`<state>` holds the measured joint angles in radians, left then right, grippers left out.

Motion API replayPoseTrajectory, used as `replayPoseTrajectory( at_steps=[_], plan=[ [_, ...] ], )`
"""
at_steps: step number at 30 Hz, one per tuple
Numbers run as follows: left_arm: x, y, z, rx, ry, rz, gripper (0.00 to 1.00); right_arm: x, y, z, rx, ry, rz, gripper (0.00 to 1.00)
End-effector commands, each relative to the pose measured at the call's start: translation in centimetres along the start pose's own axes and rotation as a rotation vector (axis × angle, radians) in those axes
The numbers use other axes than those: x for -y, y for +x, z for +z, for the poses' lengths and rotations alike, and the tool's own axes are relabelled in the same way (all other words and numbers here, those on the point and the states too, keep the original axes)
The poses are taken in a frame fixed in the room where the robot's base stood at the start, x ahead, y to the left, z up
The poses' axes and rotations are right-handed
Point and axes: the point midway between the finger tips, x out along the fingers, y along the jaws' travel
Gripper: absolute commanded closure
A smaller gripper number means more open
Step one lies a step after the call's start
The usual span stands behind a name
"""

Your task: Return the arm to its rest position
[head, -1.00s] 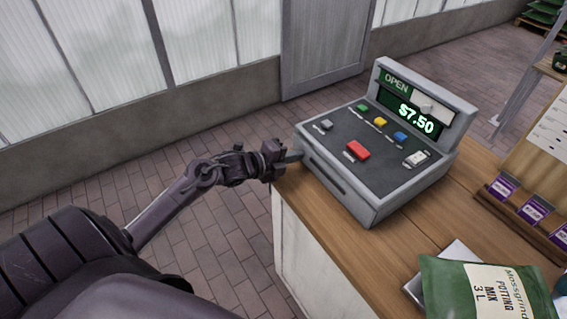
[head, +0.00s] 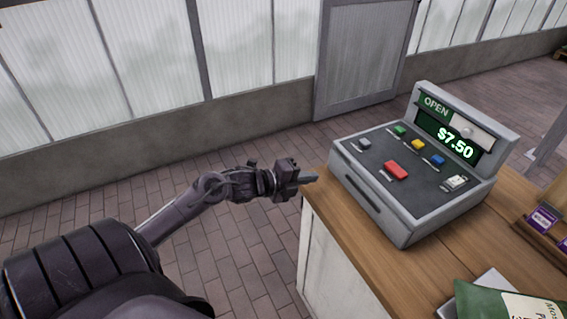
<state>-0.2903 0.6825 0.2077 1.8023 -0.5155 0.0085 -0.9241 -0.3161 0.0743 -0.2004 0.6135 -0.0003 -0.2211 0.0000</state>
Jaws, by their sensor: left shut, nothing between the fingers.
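My left arm reaches in from the left in the head view. My left gripper (head: 308,178) is shut and empty, just left of the cash register and near the counter's left corner. The grey cash register (head: 400,222) stands on the wooden counter (head: 372,262). Its display reads OPEN and $7.50, and it has a red key and smaller grey, green, yellow and blue keys. A gap shows between the fingertips and the register. My right gripper is not in view.
A green bag (head: 490,300) lies on the counter at the lower right, on a pale flat thing. Purple packets (head: 541,219) stand in a wooden holder at the right edge. The brick floor (head: 120,190) is clear left of the counter, up to a low wall (head: 130,135) and a grey door (head: 362,60).

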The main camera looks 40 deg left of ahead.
Motion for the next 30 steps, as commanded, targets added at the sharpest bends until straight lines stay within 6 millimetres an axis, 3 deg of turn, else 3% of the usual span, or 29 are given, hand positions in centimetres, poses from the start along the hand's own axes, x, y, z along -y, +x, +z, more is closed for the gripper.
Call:
replayPoseTrajectory(
  at_steps=[8, 15, 25, 28, 30],
  plan=[
    [-0.3, -4.2, -0.1, -0.002, 0.001, 0.005, 1.00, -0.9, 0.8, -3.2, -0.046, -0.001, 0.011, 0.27],
    [-0.1, -6.5, 0.0, -0.001, 0.000, 0.001, 1.00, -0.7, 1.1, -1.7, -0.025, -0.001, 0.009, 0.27],
    [-0.2, -6.8, 0.1, 0.002, -0.005, 0.003, 1.00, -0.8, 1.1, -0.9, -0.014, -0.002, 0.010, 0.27],
    [-1.9, -6.7, 0.9, 0.031, -0.064, 0.018, 1.00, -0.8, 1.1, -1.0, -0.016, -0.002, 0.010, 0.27],
    [-4.7, -6.5, 2.2, 0.078, -0.157, 0.041, 1.00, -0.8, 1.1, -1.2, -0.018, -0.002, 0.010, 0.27]
  ],
)
